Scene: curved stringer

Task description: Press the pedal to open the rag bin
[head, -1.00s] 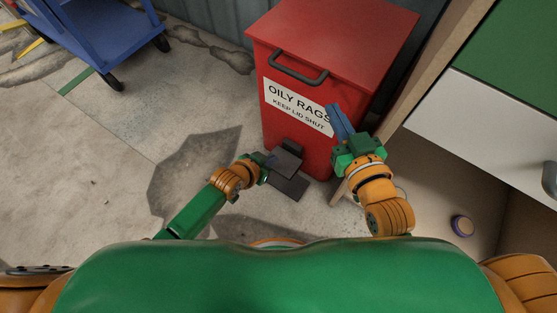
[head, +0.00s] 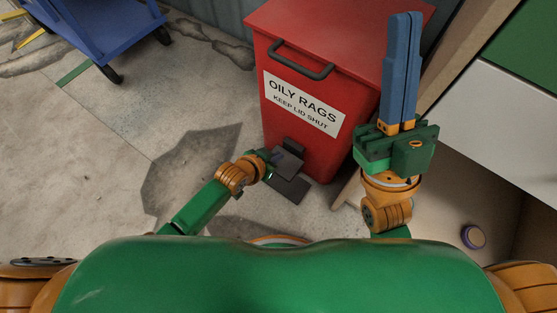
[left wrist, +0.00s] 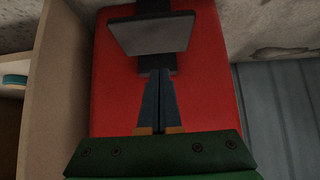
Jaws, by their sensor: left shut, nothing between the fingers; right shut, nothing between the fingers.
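The red rag bin (head: 318,150), labelled "OILY RAGS KEEP LID SHUT", stands with its lid (head: 330,35) down. A dark handle (head: 300,60) is at the lid's front. The dark pedal (head: 287,163) sticks out low at the bin's front; the left wrist view shows its plate (left wrist: 150,36). My left gripper (head: 276,155) is shut and empty, low beside the pedal. In the left wrist view its fingertips (left wrist: 159,73) lie just short of the plate; contact cannot be told. My right gripper (head: 405,16) is shut and empty, raised in front of the bin's right side.
A pale cabinet with a drawer front (head: 530,115) and an open lower space stands right of the bin, with a small round purple-rimmed object (head: 473,237) in it. A blue cart (head: 95,35) stands at the far left. The floor (head: 100,170) left of the bin is free.

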